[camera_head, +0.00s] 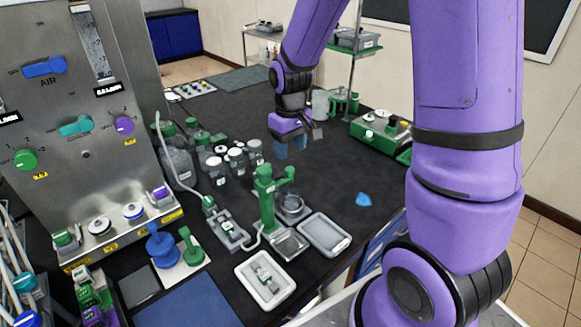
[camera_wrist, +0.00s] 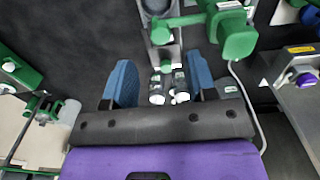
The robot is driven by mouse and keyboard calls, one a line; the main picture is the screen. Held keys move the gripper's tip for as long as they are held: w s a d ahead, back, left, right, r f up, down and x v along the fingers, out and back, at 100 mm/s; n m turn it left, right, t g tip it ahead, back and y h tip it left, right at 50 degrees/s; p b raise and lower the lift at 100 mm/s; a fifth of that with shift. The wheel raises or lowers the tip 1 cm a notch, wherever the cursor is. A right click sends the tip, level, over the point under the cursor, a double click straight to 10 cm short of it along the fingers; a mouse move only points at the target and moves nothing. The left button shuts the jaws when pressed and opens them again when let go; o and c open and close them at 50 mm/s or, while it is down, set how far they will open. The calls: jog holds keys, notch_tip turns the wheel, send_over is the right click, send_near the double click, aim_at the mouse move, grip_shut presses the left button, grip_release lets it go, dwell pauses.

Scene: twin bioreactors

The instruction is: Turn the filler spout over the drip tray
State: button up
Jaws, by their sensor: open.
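The green filler (camera_head: 266,205) stands upright on the bench, with a short spout arm (camera_head: 287,174) reaching to the right near its top. The spout end appears above or behind a round grey dish (camera_head: 291,208); I cannot tell exactly which. A square metal drip tray (camera_head: 289,244) lies in front of the dish, right of the post's foot. My gripper (camera_head: 291,150) is open and empty behind the filler, pointing down, apart from the spout. In the wrist view, my gripper (camera_wrist: 162,86) shows both blue fingers spread, with the green filler top (camera_wrist: 238,35) beyond them and its arm running left.
White-capped bottles (camera_head: 236,160) stand left of my gripper. A grey tray (camera_head: 324,235) lies right of the drip tray, and a white tray (camera_head: 265,280) in front. The steel control panel (camera_head: 85,150) rises at left. A green device (camera_head: 382,132) stands at right; the bench between is mostly clear.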

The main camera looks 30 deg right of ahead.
aim_at(290, 169)
notch_tip(290, 169, down, 7)
jog(key=shift+r, duration=0.1)
dwell(0.4)
grip_shut()
